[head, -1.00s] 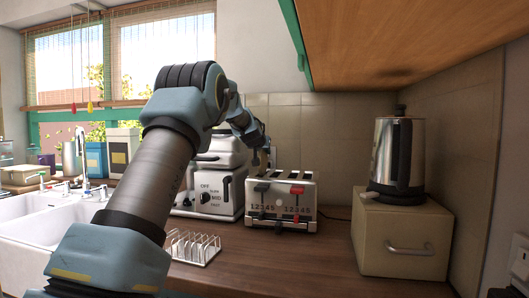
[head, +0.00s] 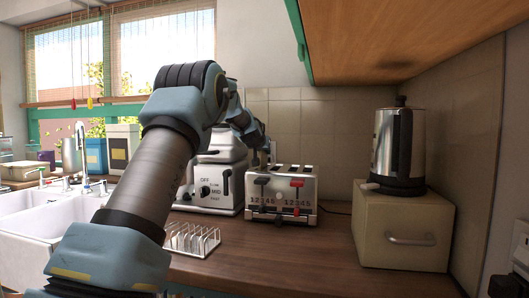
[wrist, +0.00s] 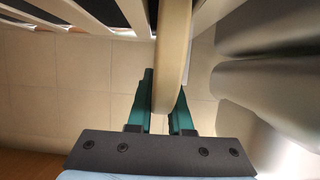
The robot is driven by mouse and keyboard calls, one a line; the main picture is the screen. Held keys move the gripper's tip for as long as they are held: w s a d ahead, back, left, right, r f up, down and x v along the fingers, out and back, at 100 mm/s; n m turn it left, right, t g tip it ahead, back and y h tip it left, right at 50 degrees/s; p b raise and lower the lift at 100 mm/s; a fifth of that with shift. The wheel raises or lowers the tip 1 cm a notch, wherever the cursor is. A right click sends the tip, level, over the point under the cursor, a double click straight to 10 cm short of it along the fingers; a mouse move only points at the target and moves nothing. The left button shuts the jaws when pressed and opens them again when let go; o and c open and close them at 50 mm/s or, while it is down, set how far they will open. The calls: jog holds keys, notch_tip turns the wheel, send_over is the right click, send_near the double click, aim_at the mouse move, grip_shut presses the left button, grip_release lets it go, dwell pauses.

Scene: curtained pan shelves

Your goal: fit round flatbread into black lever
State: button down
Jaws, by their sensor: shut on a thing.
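The round flatbread (wrist: 176,50) shows edge-on in the wrist view, upright as a pale thick band. My gripper (wrist: 164,100) is shut on it, with one green finger on each side. In the head view the gripper is mostly hidden behind my forearm, above the back left of the toaster (head: 299,213). The toaster has a black lever (head: 262,181) on the left and a red lever (head: 297,184) on the right. In the wrist view, pale bars and dark slots (wrist: 92,12) lie near the bread's far end. I cannot tell whether the bread is inside a slot.
A white appliance with a dial (head: 217,184) stands left of the toaster. A wire rack (head: 192,239) lies in front of it. A steel kettle (head: 398,150) stands on a beige box (head: 403,225) at right. The wooden counter front (head: 290,255) is clear.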

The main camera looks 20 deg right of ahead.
jog(key=shift+f+b, duration=1.1)
jog(key=shift+f, duration=0.2)
jog(key=shift+r, duration=0.2)
jog(key=shift+r+p, duration=2.4)
jog(key=shift+r, duration=0.65)
jog(key=shift+f+b, duration=3)
jog(key=shift+f, duration=0.3)
jog(key=c, duration=0.8)
grip_release()
